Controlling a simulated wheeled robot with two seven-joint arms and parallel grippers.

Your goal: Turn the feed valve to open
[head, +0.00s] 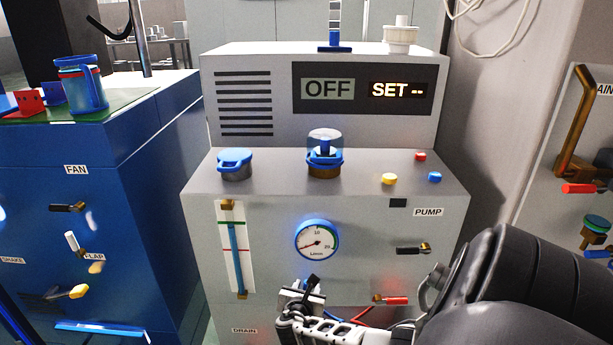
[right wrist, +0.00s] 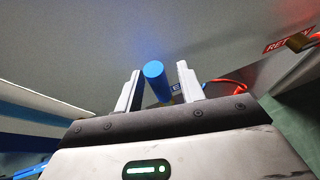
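In the right wrist view a blue cylindrical handle (right wrist: 156,82) points toward the camera between the two fingers of my right gripper (right wrist: 160,72). The fingers are apart on either side of it, with a visible gap at the right finger. A label behind it is mostly hidden, so I cannot confirm that this is the feed valve. In the head view my right gripper (head: 303,290) is low in front of the grey cabinet (head: 270,270), below the round gauge (head: 316,240). The handle is hidden there. My left gripper is not in view.
A red-handled lever (head: 392,300) is right of the gripper, below the black PUMP lever (head: 412,250). A RETURN label (right wrist: 287,47) and red hose (right wrist: 228,84) are near it. A blue FAN cabinet (head: 110,200) stands left. The display (head: 362,89) reads OFF.

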